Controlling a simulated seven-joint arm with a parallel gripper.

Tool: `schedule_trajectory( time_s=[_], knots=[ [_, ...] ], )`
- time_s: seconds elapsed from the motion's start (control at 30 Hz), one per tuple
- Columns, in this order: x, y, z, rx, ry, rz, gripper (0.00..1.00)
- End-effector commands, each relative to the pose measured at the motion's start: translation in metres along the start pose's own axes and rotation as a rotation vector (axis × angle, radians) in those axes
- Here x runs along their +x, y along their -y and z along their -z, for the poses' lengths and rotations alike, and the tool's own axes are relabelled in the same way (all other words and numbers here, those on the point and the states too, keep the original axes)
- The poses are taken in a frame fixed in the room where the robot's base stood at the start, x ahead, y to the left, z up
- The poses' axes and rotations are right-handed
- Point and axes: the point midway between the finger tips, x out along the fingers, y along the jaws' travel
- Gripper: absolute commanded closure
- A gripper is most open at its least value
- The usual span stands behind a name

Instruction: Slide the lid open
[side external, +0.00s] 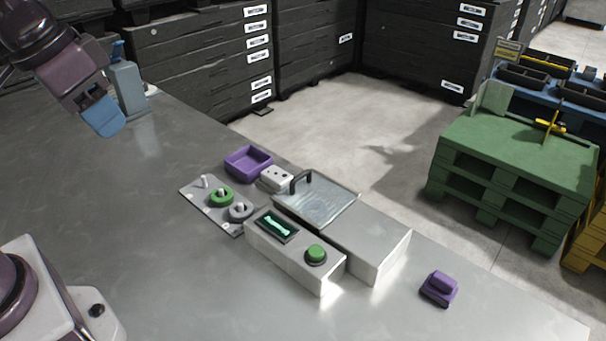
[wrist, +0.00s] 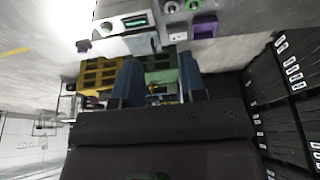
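The lid (side external: 318,199) is a flat, shiny grey panel with a dark arched handle (side external: 299,180) near its left end. It lies over the far left part of a long white box (side external: 372,241) on the grey table. My gripper (side external: 103,116), with blue fingers, is raised at the upper left of the side view, well away from the lid. In the wrist view my gripper (wrist: 159,82) has its two fingers apart with nothing held between them. The box and lid are small and partly cut up near the top of the wrist view.
A white unit with a display (side external: 277,226) and green button (side external: 316,253) stands in front of the box. A peg plate (side external: 217,209) and purple tray (side external: 248,162) lie to the left, a purple block (side external: 439,288) to the right.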

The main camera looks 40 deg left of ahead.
Motion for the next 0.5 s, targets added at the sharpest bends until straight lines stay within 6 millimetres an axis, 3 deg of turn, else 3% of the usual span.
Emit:
schedule_trajectory(
  time_s=[0.27,0.5],
  knots=[
    [0.051,-0.008,0.086,-0.001,0.184,-0.027,0.62],
    [0.123,-0.018,0.156,-0.008,0.303,-0.081,0.62]
  ],
)
